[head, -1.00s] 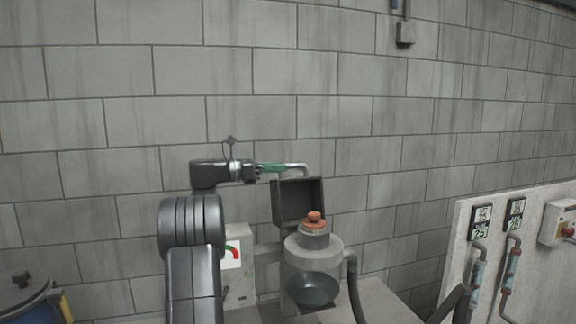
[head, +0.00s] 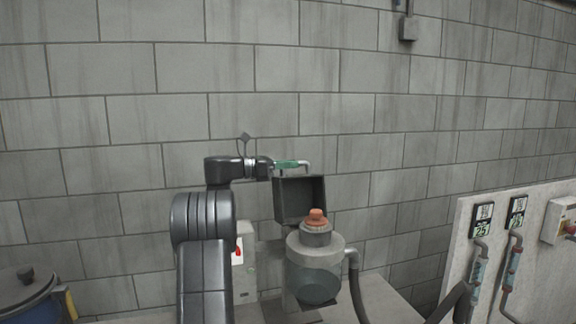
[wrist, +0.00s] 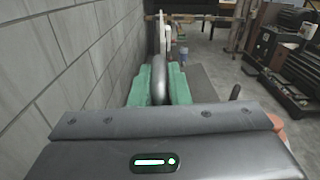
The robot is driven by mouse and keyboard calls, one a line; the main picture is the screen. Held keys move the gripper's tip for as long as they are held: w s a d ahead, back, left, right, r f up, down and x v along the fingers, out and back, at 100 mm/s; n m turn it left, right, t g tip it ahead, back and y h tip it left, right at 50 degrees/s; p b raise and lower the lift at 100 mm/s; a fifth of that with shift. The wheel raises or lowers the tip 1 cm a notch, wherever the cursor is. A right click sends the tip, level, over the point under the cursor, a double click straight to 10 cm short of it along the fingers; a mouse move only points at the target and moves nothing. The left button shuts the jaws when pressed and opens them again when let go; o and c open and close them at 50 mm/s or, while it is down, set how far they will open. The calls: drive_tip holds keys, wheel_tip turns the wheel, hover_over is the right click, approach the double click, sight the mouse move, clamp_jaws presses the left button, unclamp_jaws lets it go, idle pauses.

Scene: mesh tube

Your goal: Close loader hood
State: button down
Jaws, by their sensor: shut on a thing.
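The loader hood (head: 300,199) is a dark grey open box. It stands raised and open behind the loader's neck, its hollow side facing me. A light grey bent handle (head: 306,164) is at its top edge. My gripper (head: 290,164), with green fingers, comes from the left and is shut on this handle. In the wrist view, my gripper (wrist: 159,80) has a grey rounded bar (wrist: 160,84) between its green fingers. The loader (head: 315,254) is a grey round body with a glassy bowl below and an orange cap (head: 317,217) on top.
A block wall (head: 400,130) stands close behind the hood. A grey hose (head: 356,287) runs down the loader's right side. A panel with gauges and pipes (head: 455,260) is at the right. A blue drum (head: 25,296) is at lower left. The space above the loader's cap is free.

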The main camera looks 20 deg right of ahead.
drive_tip(key=shift+s+r, duration=0.1)
drive_tip(key=shift+s, duration=0.05)
drive_tip(key=shift+s+r+m+b, duration=0.3)
drive_tip(key=shift+s+m+b, duration=0.2)
drive_tip(key=shift+s, duration=0.1)
drive_tip(key=s+a+f+m+b, duration=0.1)
drive_tip(key=s+f+m+b, duration=0.1)
drive_tip(key=s+m+b, duration=0.7)
drive_tip(key=s+f+m+b, duration=0.2)
drive_tip(key=s+m+b, duration=0.3)
drive_tip(key=s+b, duration=0.65)
drive_tip(key=s+f+m+b, duration=0.4)
drive_tip(key=s+f+b, duration=0.2)
drive_tip(key=b, duration=0.3)
drive_tip(key=shift+a+f+m, duration=0.3)
drive_tip(key=shift+f, duration=0.45)
drive_tip(key=c, duration=1.4)
unclamp_jaws()
